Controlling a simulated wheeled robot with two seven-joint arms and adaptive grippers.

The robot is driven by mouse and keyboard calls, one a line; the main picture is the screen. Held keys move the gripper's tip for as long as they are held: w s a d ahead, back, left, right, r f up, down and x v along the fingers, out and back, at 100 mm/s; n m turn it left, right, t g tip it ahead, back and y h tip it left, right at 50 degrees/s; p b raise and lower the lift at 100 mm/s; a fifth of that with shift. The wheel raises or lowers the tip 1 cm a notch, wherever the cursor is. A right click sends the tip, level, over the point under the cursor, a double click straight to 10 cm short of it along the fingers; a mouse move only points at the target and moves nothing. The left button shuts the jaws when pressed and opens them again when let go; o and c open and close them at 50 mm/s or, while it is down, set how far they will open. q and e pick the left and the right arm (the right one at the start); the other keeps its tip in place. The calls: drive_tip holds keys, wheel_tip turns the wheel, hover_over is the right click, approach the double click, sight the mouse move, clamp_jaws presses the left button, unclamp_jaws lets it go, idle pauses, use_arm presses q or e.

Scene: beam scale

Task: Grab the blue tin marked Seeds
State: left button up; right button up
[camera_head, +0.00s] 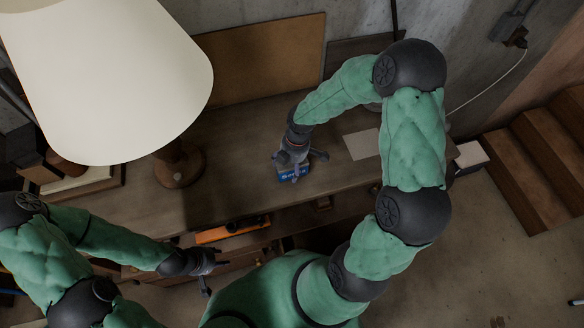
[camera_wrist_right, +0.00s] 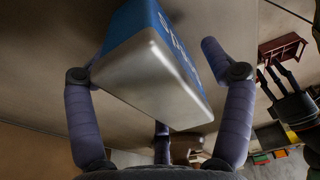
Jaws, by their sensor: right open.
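The blue tin (camera_head: 293,175) stands on the wooden bench, with pale lettering on its side that is too small to read surely. My right gripper (camera_head: 299,158) is over it from behind and hides part of it. In the right wrist view the tin (camera_wrist_right: 181,45) shows a bare metal face and a blue lettered side. It lies between the spread fingers of the right gripper (camera_wrist_right: 160,95), which is open, with gaps visible on both sides. My left gripper (camera_head: 212,270) is in front of the bench, away from the tin, with its fingers apart and nothing seen in them.
A large cream lamp (camera_head: 110,70) on a wooden base fills the upper left. The bench top (camera_head: 235,150) is clear left of the tin. A pale flat sheet (camera_head: 362,144) lies to its right. An orange object (camera_head: 232,229) sits at the bench's front. Wooden steps (camera_head: 525,165) are at right.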

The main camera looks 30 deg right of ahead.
drive_tip(key=shift+f, duration=0.25)
idle(0.5)
drive_tip(key=c, duration=1.4)
